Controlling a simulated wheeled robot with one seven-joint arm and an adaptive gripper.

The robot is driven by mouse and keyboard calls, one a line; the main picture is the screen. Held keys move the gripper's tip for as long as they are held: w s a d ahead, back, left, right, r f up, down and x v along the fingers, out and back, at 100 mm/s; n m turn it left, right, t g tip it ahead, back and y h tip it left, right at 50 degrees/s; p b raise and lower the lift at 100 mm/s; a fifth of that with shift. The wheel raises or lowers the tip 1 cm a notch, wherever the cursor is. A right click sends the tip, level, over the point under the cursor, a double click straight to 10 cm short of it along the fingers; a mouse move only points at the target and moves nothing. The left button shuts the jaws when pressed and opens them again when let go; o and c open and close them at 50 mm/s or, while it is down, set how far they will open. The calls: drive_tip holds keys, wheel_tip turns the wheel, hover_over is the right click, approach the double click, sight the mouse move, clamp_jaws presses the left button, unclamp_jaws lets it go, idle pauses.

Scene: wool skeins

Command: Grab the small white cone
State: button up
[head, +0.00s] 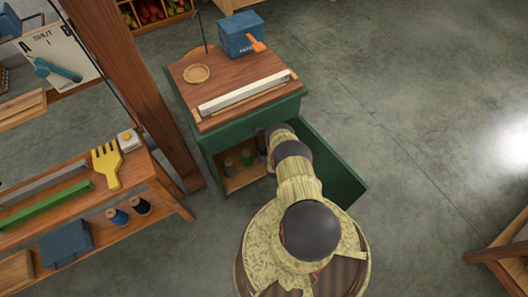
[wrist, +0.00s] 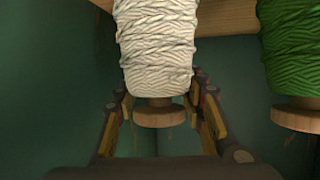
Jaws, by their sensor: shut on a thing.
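The white cone (wrist: 157,45), wound with cream-white yarn on a wooden core with a round wooden end (wrist: 158,116), fills the upper middle of the wrist view. My gripper (wrist: 162,100) is shut on it, with one finger on each side near the wooden end. In the head view my arm reaches into the open green cabinet (head: 213,150), and the gripper and white cone are not clearly visible there. A green cone (wrist: 290,60) stands close to the right of the white one in the wrist view.
The cabinet door (head: 335,170) stands open to the right of my arm. A dark grey cone (head: 228,165) shows inside the cabinet in the head view. A wooden ledge (wrist: 225,20) lies behind the cones in the wrist view. Open floor lies to the right.

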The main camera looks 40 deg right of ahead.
clamp_jaws()
idle(0.7)
